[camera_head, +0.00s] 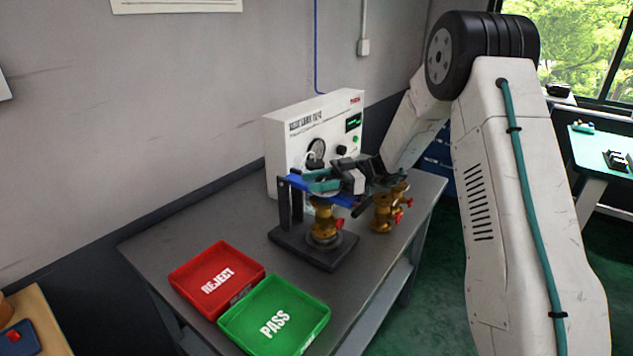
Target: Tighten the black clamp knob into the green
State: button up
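A clamp stand (284,207) with a dark base plate and a blue crossbar (296,183) stands on the grey bench. A brass valve (324,228) with a red handle stands upright under the crossbar. My gripper (326,184) reaches in from the right at the top of the stand, over the valve. The black clamp knob cannot be made out; my gripper covers the top of the stand. Whether the fingers are open or shut on something is too small to tell. The white test box (290,130) behind has a round dark dial, a small black knob (342,150) and a lit green display (353,122).
More brass valves (382,213) with red handles stand just right of the stand. A red REJECT tray (190,277) and a green PASS tray (318,318) lie at the bench's front. Bare bench (185,232) shows left of the stand. The wall is close behind.

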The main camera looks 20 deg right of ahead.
jog(key=c, duration=0.3)
jog(key=m+t, duration=0.2)
jog(key=t, duration=0.2)
jog(key=shift+w+m, duration=0.15)
jog(key=shift+m, duration=0.15)
jog(key=shift+w+m+t+h, duration=0.15)
jog(key=shift+m+t+h, duration=0.2)
jog(key=shift+m+t, duration=0.35)
jog(key=shift+w+m+t+h, duration=0.15)
jog(key=shift+m+t+h, duration=0.25)
jog(key=shift+t, duration=0.6)
jog(key=o, duration=1)
jog(key=shift+d, duration=0.1)
jog(key=shift+c, duration=0.2)
jog(key=v, duration=0.7)
jog(key=shift+s+d, duration=0.15)
jog(key=shift+d, duration=0.2)
